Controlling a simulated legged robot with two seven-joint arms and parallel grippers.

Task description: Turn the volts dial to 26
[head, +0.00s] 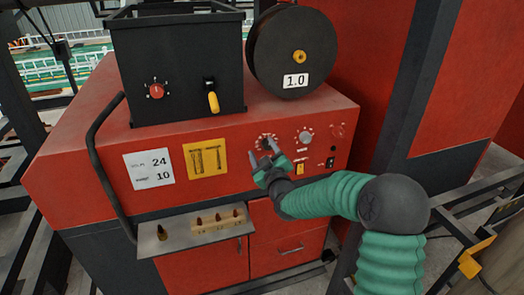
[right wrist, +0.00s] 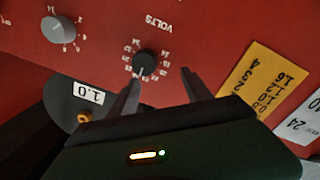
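The volts dial (head: 264,140) is a black round knob on the red machine's front panel. In the right wrist view the dial (right wrist: 145,63) appears turned over, with white numbers around it and the word VOLTS beside it. Its pointer setting is too small to read surely. My right gripper (head: 261,150) is open and empty in front of the dial. In the right wrist view its fingertips (right wrist: 159,75) are apart; the knob shows just beyond them, closer to the left finger. I cannot tell whether they touch it. My left gripper is not in view.
A grey knob (head: 305,137) sits right of the dial, with a yellow switch (head: 300,169) below. A white card (head: 149,168) reads 24 and 10, beside a yellow chart (head: 205,158). A shelf (head: 160,244) with nozzles juts out below. A black spool (head: 291,52) stands on top.

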